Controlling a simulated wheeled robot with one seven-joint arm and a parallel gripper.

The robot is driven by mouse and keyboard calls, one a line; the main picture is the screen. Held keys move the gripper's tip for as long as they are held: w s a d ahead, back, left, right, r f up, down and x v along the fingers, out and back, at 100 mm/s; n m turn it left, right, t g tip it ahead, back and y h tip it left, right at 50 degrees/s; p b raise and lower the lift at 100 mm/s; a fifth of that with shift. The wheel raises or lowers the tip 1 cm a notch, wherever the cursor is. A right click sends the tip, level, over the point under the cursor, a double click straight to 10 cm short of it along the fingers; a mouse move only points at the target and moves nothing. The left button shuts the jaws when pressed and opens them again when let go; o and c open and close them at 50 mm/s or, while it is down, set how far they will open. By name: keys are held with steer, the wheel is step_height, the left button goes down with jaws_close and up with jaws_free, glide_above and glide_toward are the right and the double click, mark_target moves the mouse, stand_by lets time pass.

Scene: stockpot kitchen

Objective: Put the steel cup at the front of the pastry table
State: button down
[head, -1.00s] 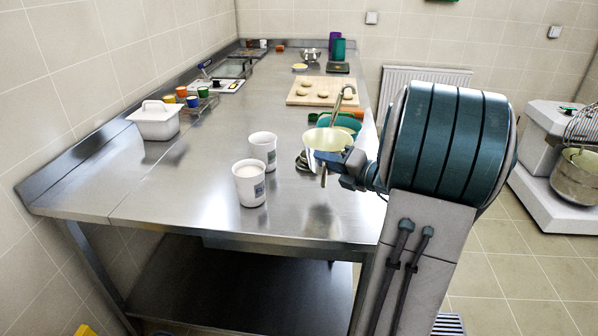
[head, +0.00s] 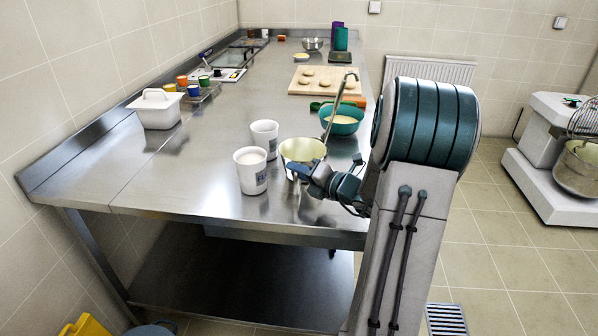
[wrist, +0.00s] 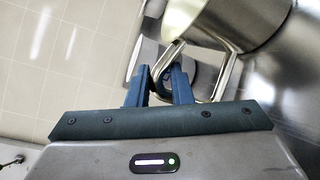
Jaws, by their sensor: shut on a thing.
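The steel cup (head: 302,150), with a pale yellowish inside, is at the near right part of the steel pastry table (head: 210,205), just right of two white cups. My gripper (head: 315,180) is at its near right side, shut on its handle. The wrist view shows the cup's shiny wall (wrist: 235,22) and its bent handle (wrist: 170,58) between my fingertips (wrist: 165,75). The cup looks upright. Its base is partly hidden by my gripper, and I cannot tell whether it touches the table.
Two white cups (head: 251,172) (head: 265,138) stand close to its left. A teal bowl (head: 343,127) with a long steel handle rising by it is behind. A cutting board (head: 325,87) with dough lies farther back. A white lidded tub (head: 156,112) stands left. The front left tabletop is clear.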

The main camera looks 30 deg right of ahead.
steer(key=c, duration=1.3)
jaws_free()
steer(key=v, duration=1.1)
steer(key=s+a+n+g+y, duration=0.1)
steer(key=s+a+n+g, duration=0.15)
steer(key=a+n, duration=0.35)
steer(key=s+a+f+n+g+y, duration=0.1)
steer(key=a+n+g, duration=0.3)
steer(key=a+n, duration=0.15)
steer(key=s+a+n+g+y, duration=0.1)
steer(key=s+a+n+g, duration=0.1)
steer(key=a+n+g, duration=0.35)
steer(key=s+a+n+h, duration=0.2)
steer(key=s+n+h, duration=0.3)
steer(key=n, duration=0.8)
steer(key=s+a+n+g+h, duration=0.1)
steer(key=s+n+h, duration=0.3)
steer(key=n, duration=0.9)
steer(key=shift+s+a+h, duration=0.4)
steer(key=shift+a+h, duration=0.1)
steer(key=shift+a, duration=0.1)
